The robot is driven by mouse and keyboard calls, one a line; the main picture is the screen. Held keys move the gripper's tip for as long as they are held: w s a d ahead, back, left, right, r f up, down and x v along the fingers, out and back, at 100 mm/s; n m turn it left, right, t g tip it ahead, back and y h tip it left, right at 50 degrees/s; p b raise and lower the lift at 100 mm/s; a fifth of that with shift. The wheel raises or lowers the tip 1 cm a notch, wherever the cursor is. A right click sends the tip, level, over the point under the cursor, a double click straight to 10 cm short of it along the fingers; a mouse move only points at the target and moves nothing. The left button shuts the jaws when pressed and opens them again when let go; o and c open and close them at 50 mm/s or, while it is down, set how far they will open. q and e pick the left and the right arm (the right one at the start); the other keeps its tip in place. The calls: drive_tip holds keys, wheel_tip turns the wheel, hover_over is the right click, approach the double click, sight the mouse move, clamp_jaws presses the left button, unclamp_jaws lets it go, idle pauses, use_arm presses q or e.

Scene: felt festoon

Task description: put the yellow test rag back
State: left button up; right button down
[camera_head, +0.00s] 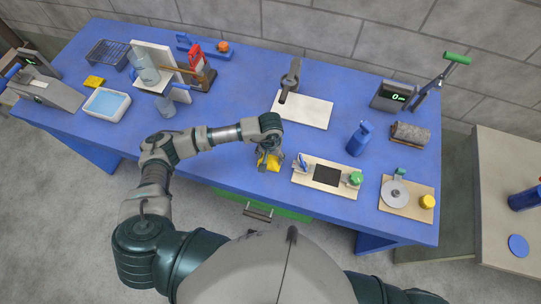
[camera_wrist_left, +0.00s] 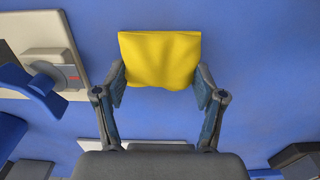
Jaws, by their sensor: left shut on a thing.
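The yellow test rag (camera_head: 268,162) is in my left gripper (camera_head: 269,154), over the front middle of the blue table (camera_head: 235,160). In the left wrist view the rag (camera_wrist_left: 160,58) is pinched between the two fingers of my left gripper (camera_wrist_left: 160,80), its far edge spread wide beyond the fingertips. I cannot tell how far the rag is from the tabletop. My right gripper is not in view.
A wooden board with a dark square (camera_head: 327,175) and a green knob lies just right of the rag. A white plate (camera_head: 303,110) lies behind. A small yellow block (camera_head: 94,82) and a white tray of blue liquid (camera_head: 107,103) are at left. The table left of the gripper has free room.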

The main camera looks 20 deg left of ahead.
sight(270, 157)
use_arm(q)
drive_tip(key=o, duration=1.2)
drive_tip(key=shift+a, duration=0.1)
drive_tip(key=shift+d, duration=0.2)
drive_tip(key=shift+d, duration=0.15)
drive_tip(key=shift+r, duration=0.25)
wheel_tip(270, 157, up, 12)
drive_tip(key=b, duration=0.1)
drive_tip(key=shift+f+b, duration=0.2)
drive_tip(key=shift+b, duration=0.15)
